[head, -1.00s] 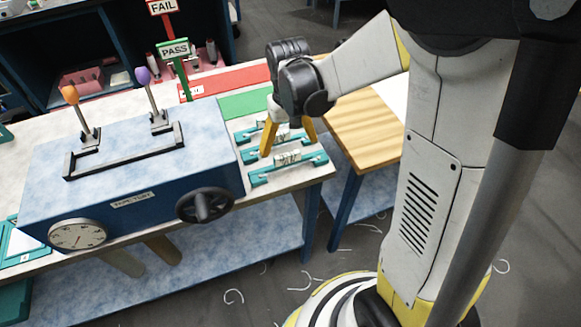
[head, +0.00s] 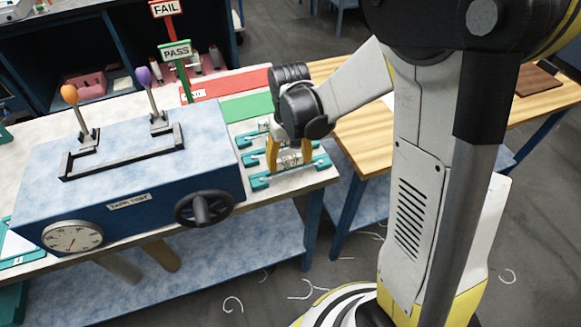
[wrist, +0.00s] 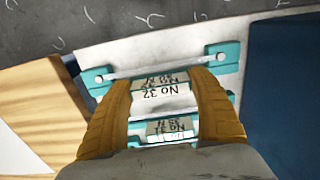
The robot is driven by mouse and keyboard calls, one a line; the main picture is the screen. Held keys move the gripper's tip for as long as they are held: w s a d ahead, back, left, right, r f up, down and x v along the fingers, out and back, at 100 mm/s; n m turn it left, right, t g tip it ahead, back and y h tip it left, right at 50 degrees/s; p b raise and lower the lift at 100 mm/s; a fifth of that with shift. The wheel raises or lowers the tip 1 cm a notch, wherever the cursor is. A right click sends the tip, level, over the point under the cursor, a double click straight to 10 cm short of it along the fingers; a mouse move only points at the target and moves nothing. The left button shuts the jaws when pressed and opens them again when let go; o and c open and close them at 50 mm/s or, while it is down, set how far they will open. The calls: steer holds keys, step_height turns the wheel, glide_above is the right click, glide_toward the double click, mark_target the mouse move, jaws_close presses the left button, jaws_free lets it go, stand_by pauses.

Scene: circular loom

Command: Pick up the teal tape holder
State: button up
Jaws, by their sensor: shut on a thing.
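Several teal tape holders lie side by side at the right end of the bench in the head view. My gripper (head: 289,168) points down over the front teal tape holder (head: 260,182). In the wrist view, its two yellow fingers (wrist: 162,105) are shut on the white block marked "No 32", which sits on this holder (wrist: 228,55). The holder's teal ends and thin bar show beyond the fingers. A second holder with a similar marked block (wrist: 170,128) lies just behind, close to the fingers. The front holder appears to rest on the bench; any small gap below is not visible.
The blue tape-test box (head: 140,165) with its black handwheel (head: 204,208) stands close to the left. Green (head: 248,106) and red (head: 230,84) strips with PASS (head: 175,50) and FAIL signs lie behind. A wooden table (head: 365,125) stands right, across a gap.

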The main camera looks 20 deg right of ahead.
mark_target(289, 158)
step_height(289, 158, up, 4)
steer(key=shift+p, duration=1)
steer(key=s+d+r+p, duration=0.3)
steer(key=s+d+r, duration=0.3)
steer(key=s, duration=0.3)
steer(key=shift+s+d+r+p, duration=0.25)
steer(key=shift+s+r+p, duration=0.1)
steer(key=shift+r, duration=0.15)
